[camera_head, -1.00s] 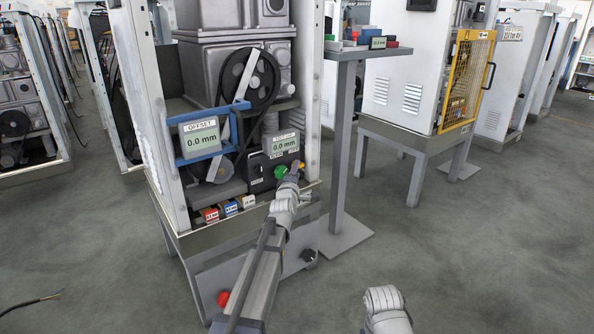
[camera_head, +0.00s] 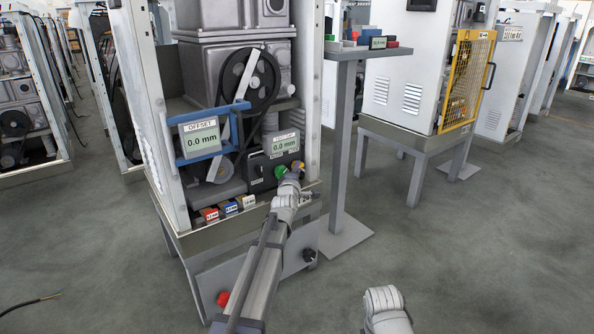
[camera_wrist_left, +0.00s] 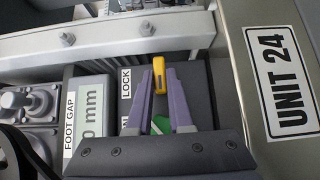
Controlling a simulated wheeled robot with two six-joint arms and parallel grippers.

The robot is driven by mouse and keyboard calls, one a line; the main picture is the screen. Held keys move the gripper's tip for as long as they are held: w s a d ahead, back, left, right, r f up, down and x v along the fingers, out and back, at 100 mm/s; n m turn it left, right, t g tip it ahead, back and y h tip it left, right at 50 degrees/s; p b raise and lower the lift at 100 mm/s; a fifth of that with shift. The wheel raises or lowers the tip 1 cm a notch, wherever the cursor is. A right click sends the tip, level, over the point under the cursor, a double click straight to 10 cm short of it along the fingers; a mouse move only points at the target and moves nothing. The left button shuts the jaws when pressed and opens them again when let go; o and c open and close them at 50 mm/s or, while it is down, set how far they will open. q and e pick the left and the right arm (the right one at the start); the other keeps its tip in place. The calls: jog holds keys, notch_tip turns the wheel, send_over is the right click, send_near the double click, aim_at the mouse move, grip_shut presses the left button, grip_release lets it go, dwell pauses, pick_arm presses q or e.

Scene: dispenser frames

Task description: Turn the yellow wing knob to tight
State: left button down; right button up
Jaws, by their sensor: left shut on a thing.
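The yellow wing knob (camera_head: 299,166) is on the dark control panel (camera_head: 256,172) at the lower front of the machine. In the left wrist view the knob (camera_wrist_left: 158,73) stands between the tips of my purple fingers, near a "LOCK" label. My left gripper (camera_wrist_left: 157,78) is shut on it. In the head view my left wrist hides the gripper's fingers and part of the knob. A green knob (camera_head: 280,171) is just left of the yellow one, and it shows partly between my fingers in the wrist view (camera_wrist_left: 160,125).
The offset display (camera_head: 201,139) in its blue bracket reads 0.0 mm. The foot gap display (camera_head: 284,144) above the panel also reads 0.0 mm. Small labelled blocks (camera_head: 229,208) lie on the ledge below. A grey stand (camera_head: 340,150) rises close to the right of my left arm.

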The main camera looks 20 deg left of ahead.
dwell(0.5)
pick_arm(q)
jog(key=p, duration=0.1)
jog(key=m+g+p, duration=0.1)
jog(key=shift+d+r+p, duration=0.15)
jog(key=shift+r+p, duration=0.2)
jog(key=shift+p, duration=0.05)
jog(key=m+g+p, duration=0.1)
jog(key=g+p, duration=0.1)
jog(key=p, duration=0.2)
jog(key=m+g+y+p, duration=0.1)
jog(key=m+g+p, duration=0.1)
jog(key=p, duration=0.1)
jog(key=w+r+m+g+p, duration=0.1)
jog(key=g+p, duration=0.1)
jog(key=p, duration=0.2)
jog(key=shift+d+r+m+g+y+p, duration=0.1)
jog(key=shift+d+m+g+y+p, duration=0.2)
jog(key=shift+m+y, duration=0.1)
jog(key=shift+w+m+g+y+p, duration=0.15)
jog(key=shift+m+g+y+p, duration=0.6)
jog(key=shift+g+p, duration=0.35)
jog(key=shift+d+m+g+y, duration=0.15)
jog(key=shift+m+g+y, duration=0.25)
jog(key=shift+g, duration=0.2)
jog(key=shift+m+g+y+p, duration=0.35)
jog(key=shift+m+g, duration=0.1)
jog(key=shift+g, duration=0.15)
